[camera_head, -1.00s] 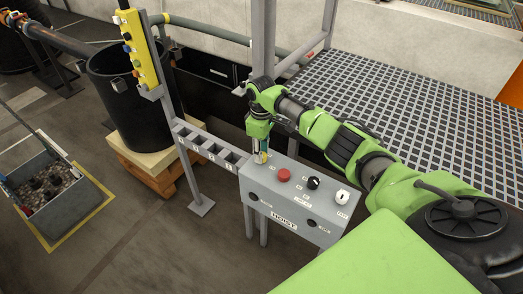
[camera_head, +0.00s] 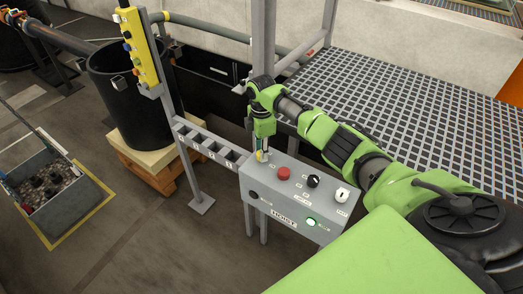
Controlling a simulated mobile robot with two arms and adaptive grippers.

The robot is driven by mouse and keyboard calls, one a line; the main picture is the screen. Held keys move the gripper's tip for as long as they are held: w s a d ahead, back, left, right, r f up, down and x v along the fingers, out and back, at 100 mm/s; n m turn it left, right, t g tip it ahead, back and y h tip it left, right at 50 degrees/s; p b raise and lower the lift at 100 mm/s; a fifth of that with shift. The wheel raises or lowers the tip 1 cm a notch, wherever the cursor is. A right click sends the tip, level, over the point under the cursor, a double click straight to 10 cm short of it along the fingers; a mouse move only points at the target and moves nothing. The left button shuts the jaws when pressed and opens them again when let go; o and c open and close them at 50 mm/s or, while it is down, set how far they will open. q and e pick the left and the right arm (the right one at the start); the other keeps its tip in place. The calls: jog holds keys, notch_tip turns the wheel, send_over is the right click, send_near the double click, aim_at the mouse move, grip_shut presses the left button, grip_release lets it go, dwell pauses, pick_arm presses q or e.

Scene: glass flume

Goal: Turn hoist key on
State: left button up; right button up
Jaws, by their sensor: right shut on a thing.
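The grey hoist control box (camera_head: 262,195), labelled HOIST, stands on posts at the centre. My right gripper (camera_head: 263,148) points down at the box's top left corner. It is shut on the hoist key, of which only a small yellow part (camera_head: 261,157) shows at the fingertips; the fingers hide the rest, so its exact angle cannot be told. A green lamp (camera_head: 311,221) glows on the box's front face. My left gripper is not in view.
The box top also carries a red button (camera_head: 283,173), a black knob (camera_head: 313,181) and a white switch (camera_head: 342,194). A slotted grey rack (camera_head: 208,146), a yellow pendant (camera_head: 139,46) and a black barrel (camera_head: 118,115) stand left. Grating (camera_head: 415,95) lies right.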

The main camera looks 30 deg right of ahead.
jog(key=shift+n, duration=0.4)
jog(key=o, duration=1.1)
jog(key=shift+c, duration=0.2)
jog(key=shift+r, duration=0.1)
notch_tip(320, 180, up, 12)
